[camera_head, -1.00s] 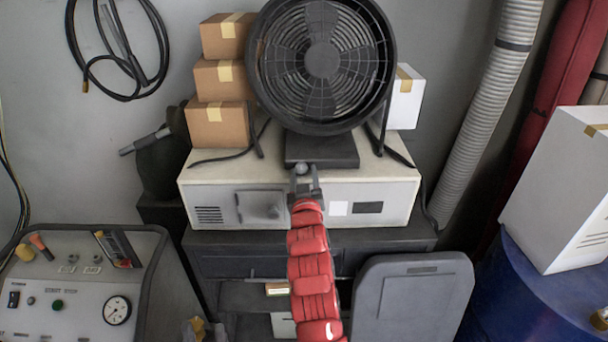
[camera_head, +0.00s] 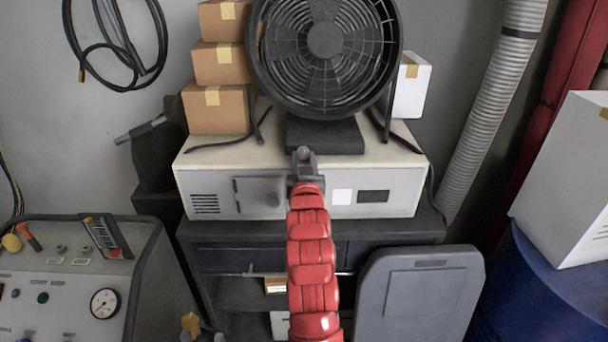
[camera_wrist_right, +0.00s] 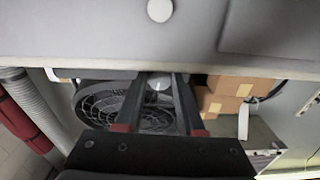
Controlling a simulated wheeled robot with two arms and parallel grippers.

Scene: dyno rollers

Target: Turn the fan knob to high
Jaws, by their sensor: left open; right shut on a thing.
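The large black fan (camera_head: 325,40) stands on a dark base (camera_head: 335,136) on top of a cream cabinet. The fan knob (camera_head: 303,151) is a small grey round knob at the front left of that base. My right gripper (camera_head: 304,158), on the red arm, reaches up from below and is shut on the knob. In the right wrist view, the fingers of my right gripper (camera_wrist_right: 160,85) frame the pale knob (camera_wrist_right: 159,82), with the fan (camera_wrist_right: 125,108) behind. The knob's setting cannot be read. My left gripper is in neither view.
The cream cabinet (camera_head: 400,177) stands below the fan. Brown boxes (camera_head: 218,110) are stacked left of the fan, and a white box (camera_head: 411,88) stands to its right. A control panel (camera_head: 60,290) with a gauge is at lower left; a blue drum (camera_head: 535,295) is at lower right.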

